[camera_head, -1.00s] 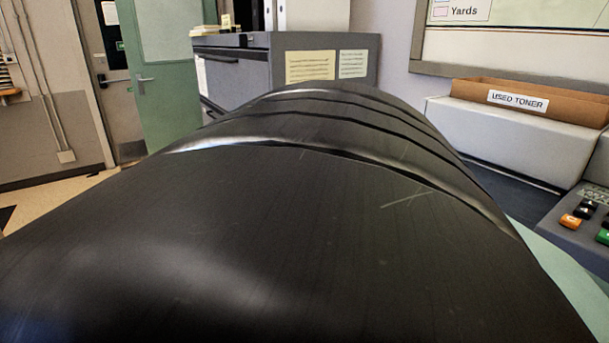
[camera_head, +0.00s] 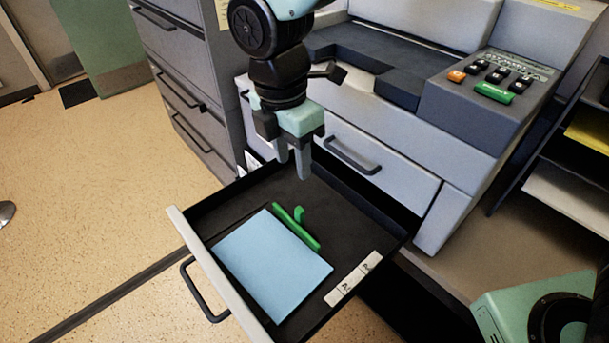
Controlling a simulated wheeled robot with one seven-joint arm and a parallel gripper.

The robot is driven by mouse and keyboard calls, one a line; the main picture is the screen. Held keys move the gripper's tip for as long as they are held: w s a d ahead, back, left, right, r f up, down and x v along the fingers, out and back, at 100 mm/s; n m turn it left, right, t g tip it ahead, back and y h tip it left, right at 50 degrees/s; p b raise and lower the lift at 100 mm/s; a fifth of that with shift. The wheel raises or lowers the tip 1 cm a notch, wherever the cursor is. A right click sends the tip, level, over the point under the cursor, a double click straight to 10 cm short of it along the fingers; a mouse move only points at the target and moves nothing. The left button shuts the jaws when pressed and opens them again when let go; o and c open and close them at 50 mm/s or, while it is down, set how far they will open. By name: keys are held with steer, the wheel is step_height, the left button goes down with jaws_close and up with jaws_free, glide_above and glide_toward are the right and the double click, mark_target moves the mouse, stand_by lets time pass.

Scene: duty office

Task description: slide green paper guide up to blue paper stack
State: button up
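The blue paper stack (camera_head: 271,264) lies flat in the open drawer (camera_head: 352,205), toward its front left. The green paper guide (camera_head: 297,227) is a thin bar with a small upright tab, lying along the stack's back right edge. A narrow dark gap seems to part it from the stack, widest near the tab end; I cannot tell whether they touch anywhere. My gripper (camera_head: 293,167) points down above the back of the drawer, behind the guide and apart from it. Its two fingers are slightly apart with nothing visible between them.
The drawer walls and a front panel with a black handle (camera_head: 203,290) surround the stack. A white label strip (camera_head: 353,279) lies at the drawer's right side. The copier (camera_head: 390,120) stands behind, a grey filing cabinet (camera_head: 185,75) at left, and a paper shelf (camera_head: 575,150) at right.

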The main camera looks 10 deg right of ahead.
mark_target(300, 209)
steer(key=shift+y, duration=0.5)
steer(key=f, duration=1)
steer(key=w+d+f, duration=0.1)
steer(key=f, duration=0.5)
